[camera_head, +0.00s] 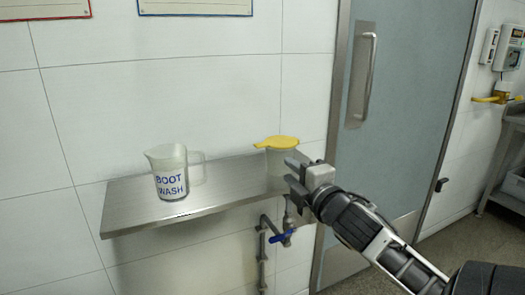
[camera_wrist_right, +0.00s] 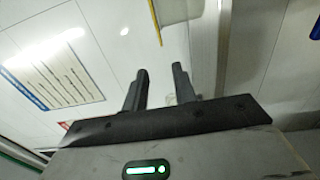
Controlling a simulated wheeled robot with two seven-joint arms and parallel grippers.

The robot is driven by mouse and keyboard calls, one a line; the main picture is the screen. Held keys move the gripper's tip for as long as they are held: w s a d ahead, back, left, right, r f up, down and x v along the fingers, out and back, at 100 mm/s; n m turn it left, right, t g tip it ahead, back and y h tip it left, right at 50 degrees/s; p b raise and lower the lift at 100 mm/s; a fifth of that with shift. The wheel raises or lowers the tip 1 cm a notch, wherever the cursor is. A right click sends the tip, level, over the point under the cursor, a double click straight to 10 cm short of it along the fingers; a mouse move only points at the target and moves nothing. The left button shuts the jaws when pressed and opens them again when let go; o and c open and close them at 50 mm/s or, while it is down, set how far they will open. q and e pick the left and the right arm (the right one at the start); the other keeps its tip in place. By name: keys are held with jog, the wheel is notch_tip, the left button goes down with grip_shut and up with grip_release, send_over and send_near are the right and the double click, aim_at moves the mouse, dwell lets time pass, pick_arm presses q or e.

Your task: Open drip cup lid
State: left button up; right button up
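The drip cup (camera_head: 278,168) is a clear container standing at the right end of the steel shelf. Its yellow lid (camera_head: 279,142) lies shut on top, with a tab pointing left. My right gripper (camera_head: 290,174) is at the cup's right side, a little below the lid, and overlaps the cup in the head view. In the right wrist view its two fingers (camera_wrist_right: 158,82) are apart with nothing between them. The yellow lid edge (camera_wrist_right: 155,22) shows beyond the fingertips there. Whether a finger touches the cup, I cannot tell. My left gripper is not in view.
A clear jug marked BOOT WASH (camera_head: 170,173) stands on the steel shelf (camera_head: 133,211), left of the cup. A tap with a blue handle (camera_head: 281,238) is under the shelf. A grey door (camera_head: 400,110) is to the right. The shelf between jug and cup is clear.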

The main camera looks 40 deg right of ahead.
aim_at(262, 147)
jog(key=x, duration=1.5)
jog(key=shift+w+d+p, duration=0.25)
jog(key=shift+w+p, duration=0.05)
jog(key=shift+p, duration=0.1)
grip_shut()
